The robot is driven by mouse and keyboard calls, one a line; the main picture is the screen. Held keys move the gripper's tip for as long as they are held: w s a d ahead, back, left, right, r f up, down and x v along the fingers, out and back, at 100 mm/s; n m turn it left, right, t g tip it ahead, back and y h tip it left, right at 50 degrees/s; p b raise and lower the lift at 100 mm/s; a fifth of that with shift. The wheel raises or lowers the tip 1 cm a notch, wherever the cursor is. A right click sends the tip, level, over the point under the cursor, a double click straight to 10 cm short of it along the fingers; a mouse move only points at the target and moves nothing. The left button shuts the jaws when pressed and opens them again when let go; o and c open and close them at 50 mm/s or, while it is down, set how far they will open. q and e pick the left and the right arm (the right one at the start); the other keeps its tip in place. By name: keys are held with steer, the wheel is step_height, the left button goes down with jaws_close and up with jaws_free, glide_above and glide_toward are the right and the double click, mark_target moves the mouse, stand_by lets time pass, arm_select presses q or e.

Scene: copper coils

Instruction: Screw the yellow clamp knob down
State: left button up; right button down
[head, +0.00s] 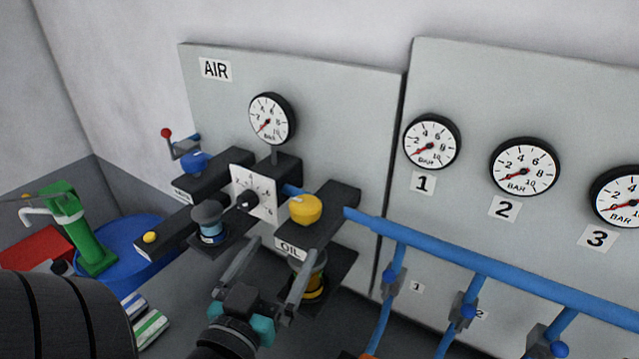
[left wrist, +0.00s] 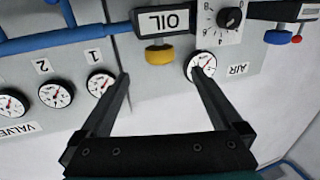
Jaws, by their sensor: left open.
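The yellow clamp knob (head: 306,209) sits on top of the dark block labelled OIL (head: 318,225). In the left wrist view, which is upside down, the knob (left wrist: 160,56) shows just beyond and between my fingertips. My left gripper (head: 282,250) is open and empty, in front of and below the knob, with its fingers pointing toward the panel. The left wrist view also shows its two spread fingers (left wrist: 161,74), apart from the knob. An amber bowl (head: 314,283) under the OIL block is partly hidden by a finger. My right gripper is not in view.
A green pump (head: 85,235) and blue drum (head: 120,255) stand at the far left.

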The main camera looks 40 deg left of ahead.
mark_target(311, 199)
arm_select(q)
steer(key=b+x, duration=0.1)
steer(key=x, duration=0.2)
steer(key=shift+w+b, duration=0.15)
steer(key=shift+b, duration=0.2)
steer(key=shift+w+a+b, duration=0.25)
steer(key=shift+w+b, duration=0.15)
steer(key=shift+w, duration=0.25)
steer(key=shift+b+x, duration=0.85)
steer(key=shift+x, duration=0.35)
steer(key=b+x, duration=0.1)
steer(key=x, duration=0.2)
steer(key=shift+w, duration=0.1)
steer(key=p+x, duration=0.1)
steer(key=x, duration=0.2)
steer(key=shift+w+a, duration=0.35)
steer(key=shift+w, duration=0.35)
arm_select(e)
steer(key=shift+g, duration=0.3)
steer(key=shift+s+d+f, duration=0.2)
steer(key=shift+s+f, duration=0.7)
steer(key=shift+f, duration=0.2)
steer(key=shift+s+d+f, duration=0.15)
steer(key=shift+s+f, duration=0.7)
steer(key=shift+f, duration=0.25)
